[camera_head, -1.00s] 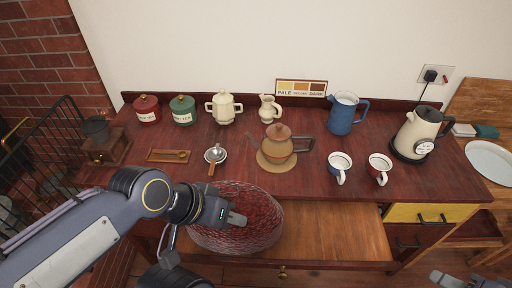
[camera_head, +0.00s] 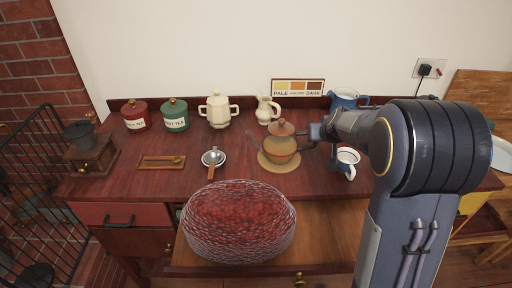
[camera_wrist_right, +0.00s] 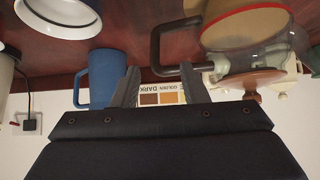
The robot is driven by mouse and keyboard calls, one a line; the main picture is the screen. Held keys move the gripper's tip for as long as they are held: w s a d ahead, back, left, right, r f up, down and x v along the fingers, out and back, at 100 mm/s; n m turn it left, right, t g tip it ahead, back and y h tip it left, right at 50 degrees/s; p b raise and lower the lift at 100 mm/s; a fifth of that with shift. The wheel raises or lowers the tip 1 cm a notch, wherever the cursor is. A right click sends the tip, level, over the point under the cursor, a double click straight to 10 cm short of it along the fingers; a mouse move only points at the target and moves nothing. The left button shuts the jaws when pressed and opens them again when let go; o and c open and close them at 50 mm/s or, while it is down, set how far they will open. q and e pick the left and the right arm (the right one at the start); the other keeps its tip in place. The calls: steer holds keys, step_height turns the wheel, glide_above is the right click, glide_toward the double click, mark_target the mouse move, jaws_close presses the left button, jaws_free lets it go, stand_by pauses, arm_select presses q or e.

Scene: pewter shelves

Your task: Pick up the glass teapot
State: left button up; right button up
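The glass teapot (camera_head: 281,150), with amber contents and a brown lid, stands upright on a round cork mat (camera_head: 264,163) on the dark red counter. Its spout points left and its handle right. My right gripper (camera_head: 316,132) is at the handle side, partly hidden by my own arm. In the right wrist view, which is upside down, the teapot (camera_wrist_right: 245,32) is at the upper right. Its dark handle (camera_wrist_right: 157,45) lies ahead of the two spread fingers (camera_wrist_right: 160,88), roughly between them. I cannot tell whether they touch it. My left gripper is out of view.
A cream jug (camera_head: 267,110) and a colour card (camera_head: 298,87) stand behind the teapot. A blue pitcher (camera_head: 343,98) and a white mug (camera_head: 347,160) are close to my right arm. A strainer (camera_head: 213,158) lies left.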

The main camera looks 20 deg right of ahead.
mark_target(316, 145)
steer(key=x, duration=0.2)
steer(key=b+x, duration=0.1)
steer(key=x, duration=0.4)
steer(key=shift+s+d+f+b, duration=0.15)
steer(key=shift+d+f+b, duration=0.1)
steer(key=shift+d+b, duration=0.05)
steer(key=shift+c, duration=0.4)
jaws_close()
steer(key=shift+r, duration=0.1)
